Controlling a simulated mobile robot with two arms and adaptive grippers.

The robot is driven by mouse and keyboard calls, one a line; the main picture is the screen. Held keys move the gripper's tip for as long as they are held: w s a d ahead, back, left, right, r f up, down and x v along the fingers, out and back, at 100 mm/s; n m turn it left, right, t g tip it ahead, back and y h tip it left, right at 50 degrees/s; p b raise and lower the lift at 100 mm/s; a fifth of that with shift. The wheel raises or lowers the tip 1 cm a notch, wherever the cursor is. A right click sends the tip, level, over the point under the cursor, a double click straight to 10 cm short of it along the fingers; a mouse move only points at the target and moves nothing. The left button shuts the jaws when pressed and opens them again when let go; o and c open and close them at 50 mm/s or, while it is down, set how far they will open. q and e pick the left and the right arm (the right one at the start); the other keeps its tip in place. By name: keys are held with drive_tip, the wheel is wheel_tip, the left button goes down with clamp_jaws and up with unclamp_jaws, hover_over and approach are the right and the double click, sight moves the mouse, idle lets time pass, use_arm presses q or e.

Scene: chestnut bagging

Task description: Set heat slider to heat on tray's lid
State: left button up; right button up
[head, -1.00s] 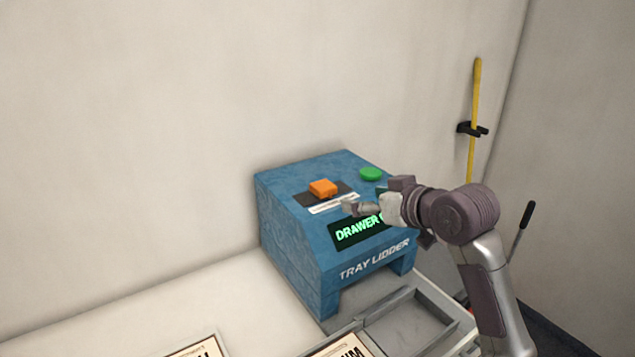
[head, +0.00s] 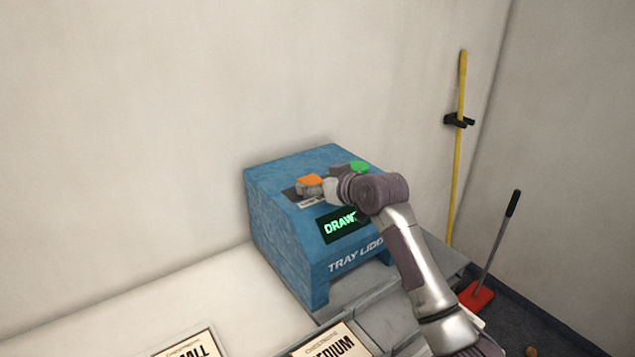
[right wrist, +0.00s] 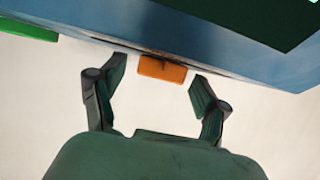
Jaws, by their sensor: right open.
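The blue tray lidder (head: 290,225) stands on the counter against the wall. Its orange heat slider knob (head: 309,180) sits in a dark slot on the sloped top; my gripper partly covers the slot and its label. In the right wrist view the orange knob (right wrist: 162,68) lies between and just beyond the fingertips. My right gripper (head: 312,188) is open at the knob; its two fingers (right wrist: 157,78) stand apart on either side, and I see no clear contact. My left gripper is not in view.
A green button (head: 359,167) is on the lidder's top, right of the knob. The lit display (head: 338,225) is partly hidden by my right arm. Printed cards, one reading MEDIUM (head: 330,347), lie in front. A red dustpan (head: 477,296) stands on the floor at right.

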clamp_jaws()
drive_tip(key=shift+w+d, duration=0.65)
drive_tip(key=shift+d, duration=0.3)
drive_tip(key=shift+w+d, duration=0.65)
drive_tip(key=shift+d, duration=0.3)
drive_tip(key=shift+a+r, duration=0.1)
drive_tip(key=shift+c, duration=2.3)
unclamp_jaws()
drive_tip(key=o, duration=0.5)
drive_tip(key=shift+c, duration=0.2)
drive_tip(key=shift+s, duration=0.1)
